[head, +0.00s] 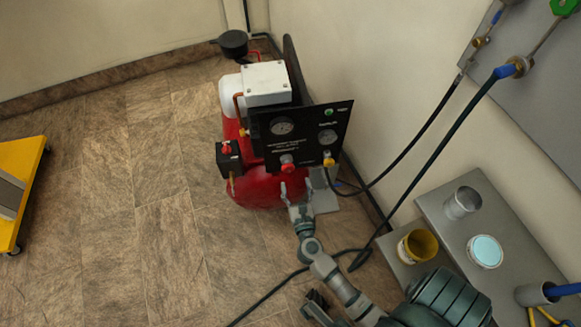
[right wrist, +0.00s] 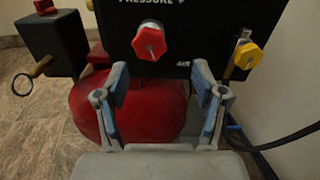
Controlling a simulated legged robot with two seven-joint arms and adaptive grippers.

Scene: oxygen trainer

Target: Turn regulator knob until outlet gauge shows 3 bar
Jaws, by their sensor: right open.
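The red regulator knob (head: 287,160) sits low on the black control panel (head: 305,112) of the compressor. It also shows in the right wrist view (right wrist: 150,41), facing me. Two round gauges are on the panel above it, a left one (head: 282,126) and a right one (head: 327,137). Their needles are too small to read, and which is the outlet gauge I cannot tell. My right gripper (head: 296,186) is open and empty in front of and below the knob. In the wrist view its fingers (right wrist: 160,75) are spread below the knob, apart from it. My left gripper is not in view.
A yellow fitting (head: 328,156) with a black hose is right of the knob. A black box (head: 230,158) with a red top is at the left. The red tank (head: 258,188) is below the panel. A grey bench (head: 490,215) with cans stands at the right.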

